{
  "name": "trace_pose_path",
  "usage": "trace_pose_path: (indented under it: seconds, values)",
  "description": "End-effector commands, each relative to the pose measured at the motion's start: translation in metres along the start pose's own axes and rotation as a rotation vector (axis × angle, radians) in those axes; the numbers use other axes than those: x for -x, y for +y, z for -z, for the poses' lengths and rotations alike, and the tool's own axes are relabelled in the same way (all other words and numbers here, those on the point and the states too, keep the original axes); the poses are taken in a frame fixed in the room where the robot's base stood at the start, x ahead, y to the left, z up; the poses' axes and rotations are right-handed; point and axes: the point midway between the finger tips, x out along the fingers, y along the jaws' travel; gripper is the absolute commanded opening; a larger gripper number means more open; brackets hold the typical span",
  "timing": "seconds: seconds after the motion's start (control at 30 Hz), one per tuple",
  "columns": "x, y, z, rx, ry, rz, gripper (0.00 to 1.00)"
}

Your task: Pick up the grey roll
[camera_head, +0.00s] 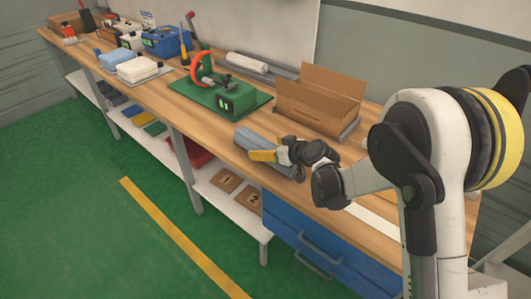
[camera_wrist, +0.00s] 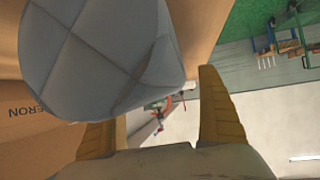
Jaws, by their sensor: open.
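The grey roll (camera_head: 252,136) lies on the wooden workbench, in front of the cardboard box in the head view. My gripper (camera_head: 268,154), with yellow fingers, is at the roll's near side and hides part of it. In the wrist view the roll's rounded quilted end (camera_wrist: 100,50) fills the upper left and covers the tip of the left finger. The right finger (camera_wrist: 220,112) stands clear of the roll, with a gap between. My gripper is open and empty. I cannot tell whether the left finger touches the roll.
An open cardboard box (camera_head: 318,103) stands just behind the roll. A green machine (camera_head: 228,98) stands on its green base to the left. A white roll (camera_head: 247,63) lies farther back. Blue drawers (camera_head: 305,238) are under the bench, and green floor is open in front.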

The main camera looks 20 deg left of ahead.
Motion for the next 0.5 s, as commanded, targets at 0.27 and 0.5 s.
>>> trace_pose_path:
  seconds: [0.27,0.5]
  values:
    - [0.0007,-0.0002,0.0004,0.0,0.0,0.0,0.2]
    - [0.0008,0.0,0.0006,0.0,0.0,0.0,0.14]
